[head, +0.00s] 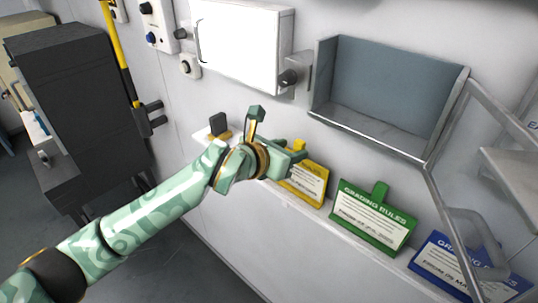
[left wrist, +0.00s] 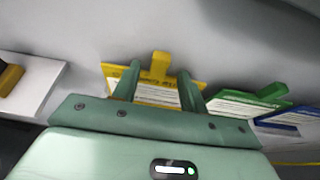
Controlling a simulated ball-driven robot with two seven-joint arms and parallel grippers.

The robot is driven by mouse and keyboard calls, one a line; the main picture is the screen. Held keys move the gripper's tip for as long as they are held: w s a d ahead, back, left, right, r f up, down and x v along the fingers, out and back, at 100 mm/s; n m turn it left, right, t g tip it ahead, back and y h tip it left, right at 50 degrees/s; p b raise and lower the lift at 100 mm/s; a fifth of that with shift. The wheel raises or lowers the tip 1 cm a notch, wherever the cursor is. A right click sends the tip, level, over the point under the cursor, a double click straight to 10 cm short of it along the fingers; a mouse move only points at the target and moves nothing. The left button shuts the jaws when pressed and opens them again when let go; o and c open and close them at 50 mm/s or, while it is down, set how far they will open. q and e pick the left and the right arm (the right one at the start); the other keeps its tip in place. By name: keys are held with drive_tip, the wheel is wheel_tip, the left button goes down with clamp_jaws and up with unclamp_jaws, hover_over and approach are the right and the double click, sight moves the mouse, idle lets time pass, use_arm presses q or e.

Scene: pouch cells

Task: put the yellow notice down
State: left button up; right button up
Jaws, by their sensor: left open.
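The yellow notice (head: 308,183) stands on a narrow white ledge (head: 345,232) along the wall, beside the green notice. Its upright tab also shows in the left wrist view (left wrist: 160,66). My left gripper (head: 278,134) is open at the yellow notice and covers part of it in the head view. In the left wrist view the two fingers of my left gripper (left wrist: 158,74) are spread, with the notice's tab between them and a gap on each side. The fingers hide parts of the notice's face. I cannot tell whether either finger touches it. My right gripper is not in view.
A green notice (head: 370,216) and a blue notice (head: 468,268) stand further right on the ledge. Above are an open grey box (head: 385,95) with a clear door swung right, and a white panel (head: 240,45). A dark cabinet (head: 75,110) stands left.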

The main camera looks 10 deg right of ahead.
use_arm(q)
drive_tip(key=b+v, duration=0.4)
drive_tip(key=v, duration=0.5)
drive_tip(key=w+a+f+n+h, duration=0.1)
drive_tip(key=w+a+f+n, duration=0.2)
drive_tip(key=f+n, duration=0.75)
drive_tip(key=w+a+f+n+h, duration=0.25)
drive_tip(key=f+n, duration=0.55)
drive_tip(key=f, duration=0.5)
drive_tip(key=s+a+f+n+t+y, duration=0.1)
drive_tip(key=s+a+f+n+y, duration=0.2)
drive_tip(key=a+f+n, duration=0.35)
drive_tip(key=s+a+f+n+t+y, duration=0.1)
drive_tip(key=s+a+f+n+y, duration=0.25)
drive_tip(key=f, duration=0.65)
drive_tip(key=s+a+f+n+t+y, duration=0.1)
drive_tip(key=s+a+f+n+y, duration=0.15)
drive_tip(key=a+f+n, duration=0.4)
drive_tip(key=s+a+f+n+g+y, duration=0.3)
drive_tip(key=s+a+f+g+y, duration=0.15)
drive_tip(key=s+f, duration=0.9)
drive_tip(key=s+a+f+n+g, duration=0.2)
drive_tip(key=s+f, duration=0.1)
drive_tip(key=s, duration=0.9)
drive_tip(key=s+a+f+n+g, duration=0.2)
drive_tip(key=s+a+f+g, duration=0.1)
drive_tip(key=s, duration=1)
drive_tip(key=shift+s+a+f+n+g+y, duration=0.2)
drive_tip(key=shift+s+f+n+g+y, duration=0.1)
drive_tip(key=shift+f+g+y, duration=0.15)
